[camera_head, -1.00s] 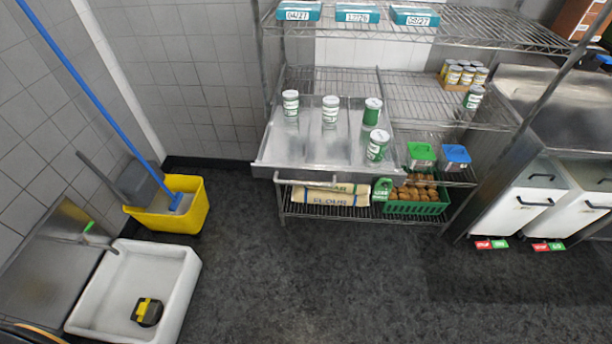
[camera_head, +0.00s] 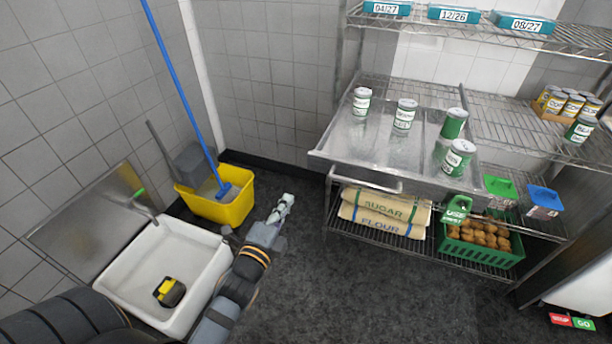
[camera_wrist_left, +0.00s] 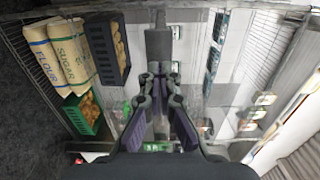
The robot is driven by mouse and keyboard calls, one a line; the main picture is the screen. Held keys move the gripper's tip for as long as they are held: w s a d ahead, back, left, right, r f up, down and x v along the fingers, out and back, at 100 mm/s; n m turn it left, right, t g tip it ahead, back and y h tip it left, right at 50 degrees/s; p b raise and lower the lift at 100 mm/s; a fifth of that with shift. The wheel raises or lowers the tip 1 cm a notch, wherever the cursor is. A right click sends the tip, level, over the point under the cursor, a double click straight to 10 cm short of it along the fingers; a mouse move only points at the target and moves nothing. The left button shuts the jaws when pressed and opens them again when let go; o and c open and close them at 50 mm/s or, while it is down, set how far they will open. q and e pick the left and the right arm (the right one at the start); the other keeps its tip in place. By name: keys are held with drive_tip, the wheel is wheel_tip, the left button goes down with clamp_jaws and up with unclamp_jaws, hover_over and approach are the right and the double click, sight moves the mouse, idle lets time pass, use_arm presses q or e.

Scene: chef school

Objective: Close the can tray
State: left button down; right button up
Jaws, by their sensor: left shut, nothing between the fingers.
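The can tray (camera_head: 385,152) is a metal pull-out tray on the wire shelf unit at the right of the head view. It sticks out past the shelf front. Several green-and-white cans stand upright on it, one of them a can (camera_head: 458,157) near its front right. Its bar handle (camera_head: 365,181) hangs below the front edge. My left gripper (camera_head: 287,203) is in front of the shelf unit, left of the tray handle and apart from it. It is shut and empty; its fingers also show in the left wrist view (camera_wrist_left: 161,112). My right gripper is not in view.
Flour and sugar sacks (camera_head: 382,222) and a green crate (camera_head: 480,252) of brown items sit on the shelf below. A yellow mop bucket (camera_head: 222,204) and a white basin (camera_head: 165,270) stand at left. The dark floor (camera_head: 390,300) in front is clear.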

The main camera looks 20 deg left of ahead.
sight(310, 161)
use_arm(q)
drive_tip(key=w+p, duration=0.1)
drive_tip(key=w, duration=0.8)
drive_tip(key=w+p, duration=0.1)
drive_tip(key=w, duration=0.4)
drive_tip(key=shift+a+p, duration=0.25)
drive_tip(key=shift+p, duration=0.05)
